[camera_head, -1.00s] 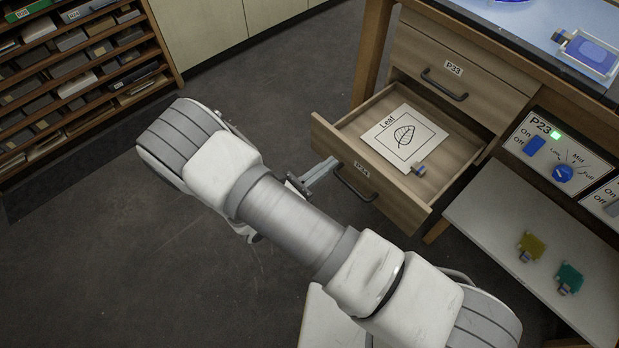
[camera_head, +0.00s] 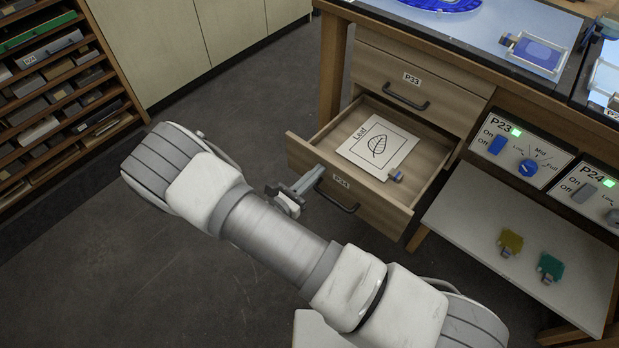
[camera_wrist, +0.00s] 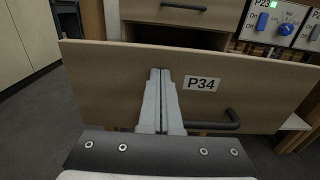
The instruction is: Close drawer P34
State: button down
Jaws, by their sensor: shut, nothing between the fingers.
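Drawer P34 (camera_head: 384,205) is a wooden drawer, pulled open below drawer P33 (camera_head: 440,80). It holds a white card marked "Leaf" (camera_head: 393,136) and a small blue-and-tan item (camera_head: 396,176). Its dark handle (camera_head: 336,197) is on the front; in the wrist view the P34 front (camera_wrist: 255,100) fills the middle, with the handle (camera_wrist: 222,122) at right. My gripper (camera_head: 318,171) is shut and empty. Its fingertips (camera_wrist: 160,72) are at the drawer front, left of the P34 label and near the top edge. I cannot tell whether they touch it.
A panel marked P23 (camera_head: 548,157) and a white shelf (camera_head: 455,205) with a yellow piece (camera_head: 510,242) and a teal piece (camera_head: 550,267) are right of the drawer. A shelving rack (camera_head: 90,75) stands at left. The floor (camera_head: 240,105) between is clear.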

jog(key=b+x, duration=0.2)
jog(key=x, duration=2.6)
jog(key=shift+w+d, duration=0.1)
jog(key=shift+d, duration=0.1)
jog(key=shift+w+d+r, duration=0.15)
jog(key=shift+w+r, duration=0.05)
jog(key=shift+w, duration=0.05)
jog(key=shift+r, duration=0.1)
